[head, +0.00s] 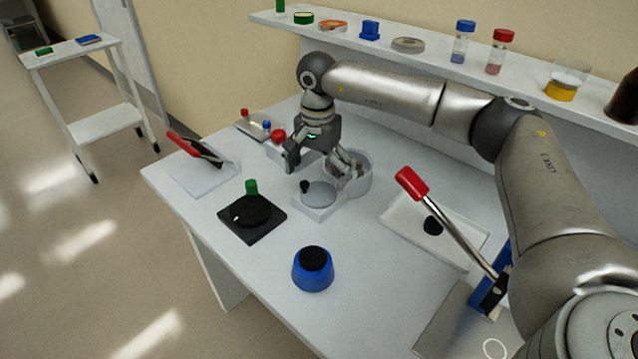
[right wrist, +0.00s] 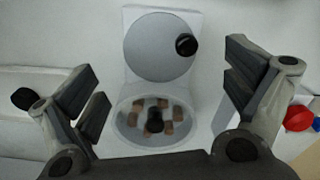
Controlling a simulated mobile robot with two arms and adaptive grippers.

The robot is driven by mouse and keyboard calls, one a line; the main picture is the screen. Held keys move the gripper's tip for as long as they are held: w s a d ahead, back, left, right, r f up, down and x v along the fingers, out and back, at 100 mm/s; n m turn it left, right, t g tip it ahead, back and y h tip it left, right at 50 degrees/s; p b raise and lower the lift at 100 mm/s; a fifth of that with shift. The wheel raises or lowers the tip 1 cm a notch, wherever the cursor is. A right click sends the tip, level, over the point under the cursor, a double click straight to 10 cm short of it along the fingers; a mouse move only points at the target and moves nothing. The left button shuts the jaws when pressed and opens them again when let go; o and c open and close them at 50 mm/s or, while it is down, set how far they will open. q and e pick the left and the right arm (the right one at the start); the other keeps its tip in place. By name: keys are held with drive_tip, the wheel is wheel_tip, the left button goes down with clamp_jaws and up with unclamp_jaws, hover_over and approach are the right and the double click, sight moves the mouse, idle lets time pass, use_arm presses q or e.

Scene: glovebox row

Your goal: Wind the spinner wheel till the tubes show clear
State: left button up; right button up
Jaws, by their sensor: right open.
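The spinner is a white unit with a flat grey wheel (head: 318,197) and a round clear-walled bowl (head: 363,184) behind it. In the right wrist view the wheel (right wrist: 150,55) has a black knob (right wrist: 186,44) near its rim, at the picture's right. The bowl there holds several tubes (right wrist: 166,128) with brownish contents around a black hub (right wrist: 154,121). The tubes look cloudy rather than clear. My right gripper (head: 318,172) is open and empty above the spinner, its fingers spread to either side and apart from the knob (head: 304,186). My left gripper is not in view.
A black round device with a green knob (head: 251,187) and a blue pot (head: 313,275) stand in front. A red-handled lever (head: 412,184) rises at right beside a white tray (head: 465,257). A shelf (head: 430,60) with vials runs behind. Bare bench (head: 270,260) lies between them.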

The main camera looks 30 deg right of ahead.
sight(318, 193)
wheel_tip(318, 193, down, 4)
drive_tip(key=shift+r, duration=0.25)
drive_tip(key=shift+f, duration=0.35)
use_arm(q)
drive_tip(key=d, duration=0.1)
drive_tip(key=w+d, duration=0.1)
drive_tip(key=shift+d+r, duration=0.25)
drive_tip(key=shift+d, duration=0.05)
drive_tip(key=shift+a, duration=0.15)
use_arm(e)
drive_tip(key=shift+c, duration=0.5)
drive_tip(key=c, duration=0.5)
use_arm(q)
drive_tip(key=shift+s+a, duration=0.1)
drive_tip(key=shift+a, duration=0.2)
use_arm(e)
drive_tip(key=c, duration=0.7)
drive_tip(key=shift+f, duration=0.1)
